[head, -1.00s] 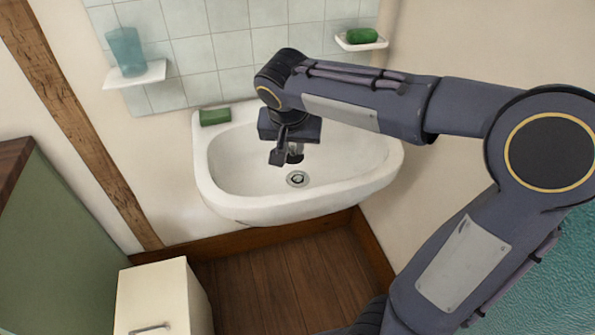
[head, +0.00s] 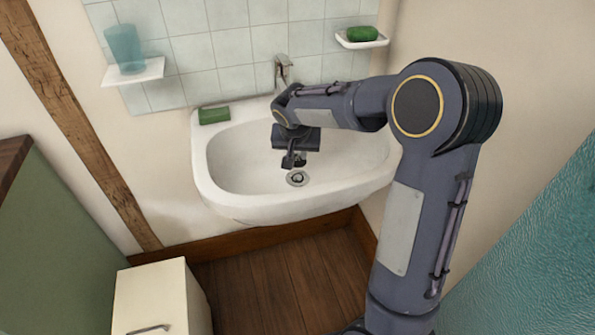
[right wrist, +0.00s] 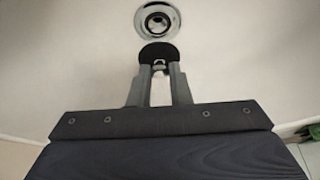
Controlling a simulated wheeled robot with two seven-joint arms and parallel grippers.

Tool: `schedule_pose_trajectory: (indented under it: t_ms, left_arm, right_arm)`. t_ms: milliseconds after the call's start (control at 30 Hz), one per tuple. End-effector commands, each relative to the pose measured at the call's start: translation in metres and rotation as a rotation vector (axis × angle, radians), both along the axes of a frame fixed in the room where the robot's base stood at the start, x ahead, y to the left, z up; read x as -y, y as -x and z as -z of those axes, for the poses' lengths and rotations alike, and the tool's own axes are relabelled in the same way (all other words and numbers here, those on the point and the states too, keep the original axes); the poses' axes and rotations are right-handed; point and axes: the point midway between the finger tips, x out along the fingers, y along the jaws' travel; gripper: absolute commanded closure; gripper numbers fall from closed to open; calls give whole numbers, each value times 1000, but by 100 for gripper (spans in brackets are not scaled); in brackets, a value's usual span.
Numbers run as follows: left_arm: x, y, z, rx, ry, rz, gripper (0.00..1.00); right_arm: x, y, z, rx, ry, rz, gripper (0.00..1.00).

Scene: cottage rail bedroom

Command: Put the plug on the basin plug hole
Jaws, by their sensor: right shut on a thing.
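The white basin (head: 225,170) hangs on the wall, with its metal-ringed plug hole (head: 297,178) in the bowl's floor. The right wrist view also shows the plug hole (right wrist: 157,20), round, shiny and dark in the middle. My right gripper (head: 293,162) is inside the bowl, pointing down, just behind the hole in the head view. In the right wrist view my right gripper (right wrist: 157,72) is shut on the plug (right wrist: 158,53), a small black disc at the fingertips. The plug is beside the hole, not over it; its height above the bowl is hard to tell. My left gripper is not in view.
A green soap (head: 214,115) lies on the basin's back left corner. The tap (head: 283,70) is on the wall behind my right arm. A shelf (head: 133,72) with a blue cup (head: 125,48) and a soap dish (head: 361,40) are higher up. The front of the bowl is clear.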

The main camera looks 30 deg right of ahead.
Motion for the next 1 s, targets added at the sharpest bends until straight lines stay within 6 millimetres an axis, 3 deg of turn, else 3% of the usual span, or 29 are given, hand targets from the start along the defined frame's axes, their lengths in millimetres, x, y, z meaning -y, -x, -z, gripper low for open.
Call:
schedule_pose_trajectory:
  t_ms: [167, 433, 900, 933, 1000]
  left_arm:
    - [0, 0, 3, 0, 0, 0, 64]
    - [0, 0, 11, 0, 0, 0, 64]
    - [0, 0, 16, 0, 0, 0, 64]
    - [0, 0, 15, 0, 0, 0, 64]
    - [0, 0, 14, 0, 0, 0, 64]
  right_arm:
    - [0, 0, 14, 1, -1, 1, 100]
    - [0, 1, 57, -2, 0, 0, 100]
    - [0, 0, 65, 2, 0, 1, 100]
    - [0, 0, 65, 2, 0, 1, 81]
    - [0, 0, 64, 2, 0, 1, 72]
